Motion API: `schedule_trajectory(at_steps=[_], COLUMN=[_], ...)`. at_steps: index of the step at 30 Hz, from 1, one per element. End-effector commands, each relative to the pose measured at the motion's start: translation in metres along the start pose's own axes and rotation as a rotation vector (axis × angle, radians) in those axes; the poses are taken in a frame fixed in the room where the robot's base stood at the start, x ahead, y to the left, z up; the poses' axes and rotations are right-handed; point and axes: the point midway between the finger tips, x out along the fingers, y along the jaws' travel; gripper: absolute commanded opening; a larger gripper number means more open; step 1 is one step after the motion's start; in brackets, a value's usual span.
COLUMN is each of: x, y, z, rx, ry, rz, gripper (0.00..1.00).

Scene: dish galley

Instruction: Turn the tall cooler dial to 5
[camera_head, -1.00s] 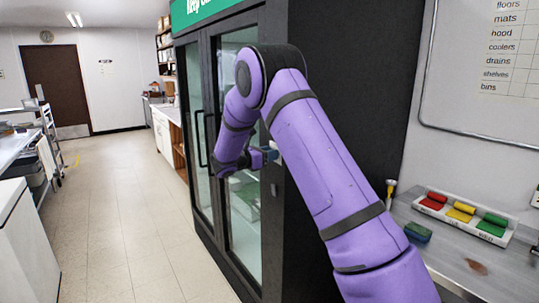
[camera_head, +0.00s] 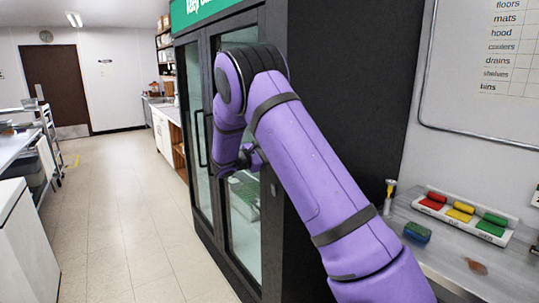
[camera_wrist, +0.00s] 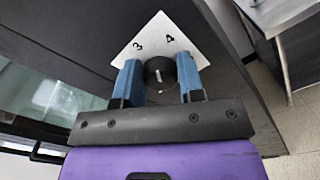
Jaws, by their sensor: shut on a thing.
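The tall cooler (camera_head: 345,110) is a black cabinet with glass doors and a green sign on top. In the wrist view its dial (camera_wrist: 160,73) is a round black knob with a small white mark. The dial sits on a white plate (camera_wrist: 151,35), where the numbers 3 and 4 show; the rest of the scale is hidden. My gripper (camera_wrist: 160,78) has one blue finger on each side of the knob and is shut on it. In the head view my purple arm hides the dial, and my gripper is mostly hidden at the cooler's front.
A grey counter (camera_head: 455,255) at the right holds a tray (camera_head: 470,218) of red, yellow and green rolls and a blue-green sponge (camera_head: 417,232). A whiteboard (camera_head: 490,100) hangs above. Open tiled floor (camera_head: 120,210) lies left of the cooler.

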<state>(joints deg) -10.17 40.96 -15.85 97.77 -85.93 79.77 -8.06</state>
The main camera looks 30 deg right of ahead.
Motion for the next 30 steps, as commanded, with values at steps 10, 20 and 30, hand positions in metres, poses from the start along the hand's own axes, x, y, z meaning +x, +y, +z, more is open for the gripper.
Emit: schedule_trajectory(at_steps=[10,20,30], x=[-0.0014,-0.0009,-0.0012], y=[-0.0013,-0.0022,-0.0032], z=[-0.0009,-0.0013,-0.0025], rx=[0.326,0.639,0.961], ry=[0.002,0.002,0.002], rz=[0.001,0.0,0.0], gripper=[0.12,0.12,0.12])
